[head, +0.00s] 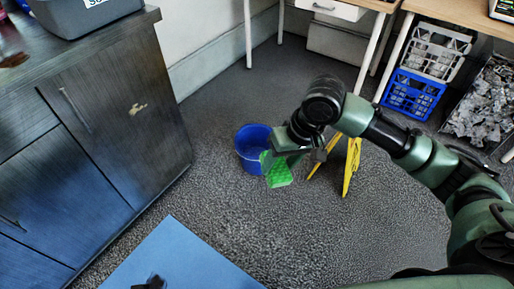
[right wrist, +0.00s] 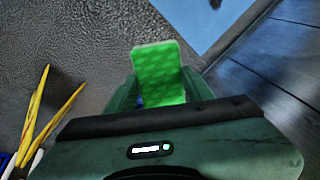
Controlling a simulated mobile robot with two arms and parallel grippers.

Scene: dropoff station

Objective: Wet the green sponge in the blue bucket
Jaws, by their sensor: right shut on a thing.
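The green sponge (head: 279,175) is in my right gripper (head: 272,158), which is shut on it. In the head view it hangs just right of the blue bucket (head: 246,149) and overlaps the bucket's right edge in the picture. The bucket stands on the floor, and its right side is partly hidden behind the gripper and sponge. In the right wrist view the sponge (right wrist: 160,74) sticks out between the two fingers. The bucket's inside is too small to make out. My left gripper does not show clearly in either view.
A yellow folding floor sign (head: 350,166) stands behind my right arm. A dark cabinet (head: 110,120) with a grey bin (head: 80,15) is at left. A blue mat (head: 180,262) lies in front. Crates (head: 412,92) stand under the table at upper right. Floor between is clear.

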